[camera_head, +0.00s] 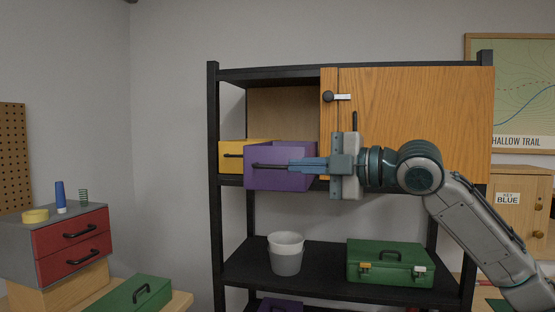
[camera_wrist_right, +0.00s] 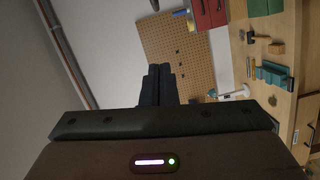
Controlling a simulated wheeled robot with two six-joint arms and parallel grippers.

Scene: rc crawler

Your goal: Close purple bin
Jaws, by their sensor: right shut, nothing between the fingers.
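The purple bin (camera_head: 268,180) is on the upper shelf of the black rack in the head view. It juts out toward me past the yellow bin (camera_head: 233,156) on its left, and has a dark handle on its front. My right gripper (camera_head: 293,165) is shut and empty, its fingers pointing left across the bin's front face near the handle. I cannot tell whether they touch the bin. The shut fingers also show in the right wrist view (camera_wrist_right: 157,85); the bin is not seen there. My left gripper is not in view.
A wooden door (camera_head: 420,110) covers the right of the upper shelf, behind my right arm. Below stand a white-grey bucket (camera_head: 286,262) and a green toolbox (camera_head: 390,265). A grey cabinet with red drawers (camera_head: 72,252) stands at left. Another purple container (camera_head: 279,305) shows at the bottom edge.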

